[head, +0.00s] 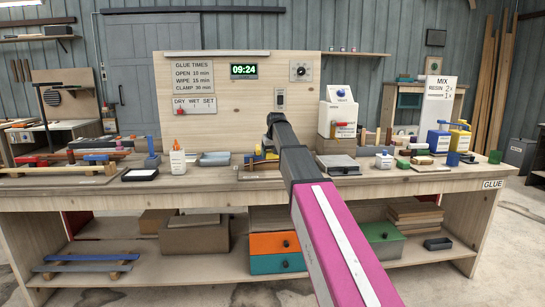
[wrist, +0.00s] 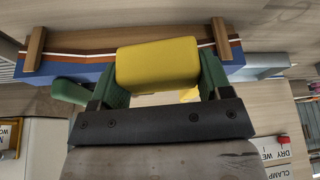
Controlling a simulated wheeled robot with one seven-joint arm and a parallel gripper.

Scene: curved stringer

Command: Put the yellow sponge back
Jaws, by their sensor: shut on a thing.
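The yellow sponge (wrist: 157,62) is a rounded block in the wrist view. My gripper (wrist: 158,80) is shut on it, with a green finger at each side. In the head view my gripper (head: 268,150) is over the middle of the workbench, in front of the wooden back panel. There, my arm hides most of the sponge and a small yellow patch (head: 258,150) shows beside the gripper. Whether the sponge touches anything below cannot be told.
A blue, orange and white layered strip (wrist: 80,62) with wooden pieces (wrist: 34,48) lies behind the sponge in the wrist view. On the workbench (head: 215,180), a glue bottle (head: 178,160) and a grey-blue tray (head: 214,158) stand left; a dark plate (head: 338,165) lies right.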

